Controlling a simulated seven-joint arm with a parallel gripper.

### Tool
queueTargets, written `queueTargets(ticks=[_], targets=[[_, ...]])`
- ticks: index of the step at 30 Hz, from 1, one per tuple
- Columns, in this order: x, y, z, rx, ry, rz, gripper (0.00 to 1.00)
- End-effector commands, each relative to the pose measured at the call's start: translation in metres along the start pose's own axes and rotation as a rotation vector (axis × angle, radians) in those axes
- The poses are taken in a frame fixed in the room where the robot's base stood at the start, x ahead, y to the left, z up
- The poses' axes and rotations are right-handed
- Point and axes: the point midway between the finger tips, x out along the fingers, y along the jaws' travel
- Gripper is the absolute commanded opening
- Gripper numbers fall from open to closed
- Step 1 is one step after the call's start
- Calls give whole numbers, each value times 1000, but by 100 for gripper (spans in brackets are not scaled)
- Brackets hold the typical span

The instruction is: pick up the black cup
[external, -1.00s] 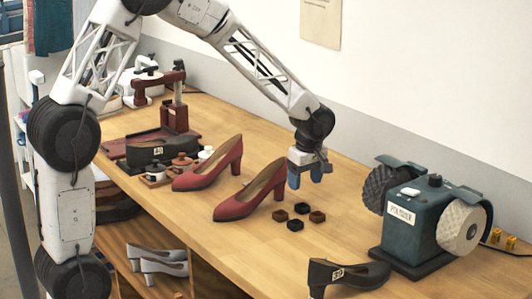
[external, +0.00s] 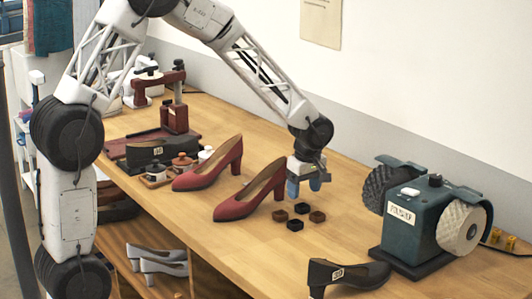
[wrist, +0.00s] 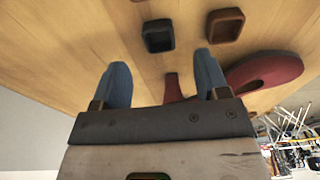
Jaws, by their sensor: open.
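Several small square open-topped cups sit in a cluster on the wooden bench. A black cup (external: 302,208) is at the back of the cluster; in the wrist view a black cup (wrist: 158,36) lies just beyond the fingertips. Another black cup (external: 295,225) is at the front. A brown cup (external: 317,216) is at the right, and a dark, brownish one (external: 280,215) at the left. In the wrist view a brown cup (wrist: 225,23) is right of the black one. My gripper (external: 304,190) is open and empty, fingers pointing down, above and behind the cluster.
A red high-heeled shoe (external: 250,192) stands close left of the cups, with a second (external: 208,168) further left. A black shoe (external: 348,275) is at the front right. A green polishing machine (external: 420,220) stands right. Bench around the cups' right side is clear.

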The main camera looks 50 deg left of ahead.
Motion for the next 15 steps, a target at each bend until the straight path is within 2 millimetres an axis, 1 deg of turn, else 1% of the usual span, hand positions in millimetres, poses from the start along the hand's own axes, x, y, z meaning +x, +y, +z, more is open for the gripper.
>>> queueTargets(ticks=[12, 15], targets=[[42, 0, 1, -1, 0, -3, 68], [48, 0, 1, -1, 0, -1, 68]])
